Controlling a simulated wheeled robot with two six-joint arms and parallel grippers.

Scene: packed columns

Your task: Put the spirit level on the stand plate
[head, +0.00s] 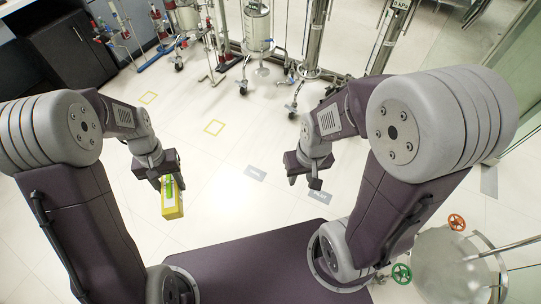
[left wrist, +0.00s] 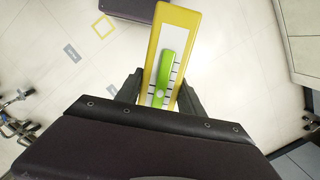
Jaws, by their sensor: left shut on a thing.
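My left gripper (head: 168,183) is shut on the spirit level (head: 172,205). It is a yellow block with a green vial, and it hangs in the air above the floor. In the left wrist view the spirit level (left wrist: 168,30) shows its white, tick-marked face and green vial between the dark fingers of the left gripper (left wrist: 160,88). My right gripper (head: 304,182) is open and empty, apart from everything. I cannot make out a stand plate in either view.
Steel columns and vessels (head: 257,25) on wheeled stands stand at the back. A dark cabinet (head: 72,47) is at the back left. A steel vessel (head: 440,265) with orange (head: 457,222) and green (head: 401,273) handwheels is at the lower right. The tiled floor ahead is clear.

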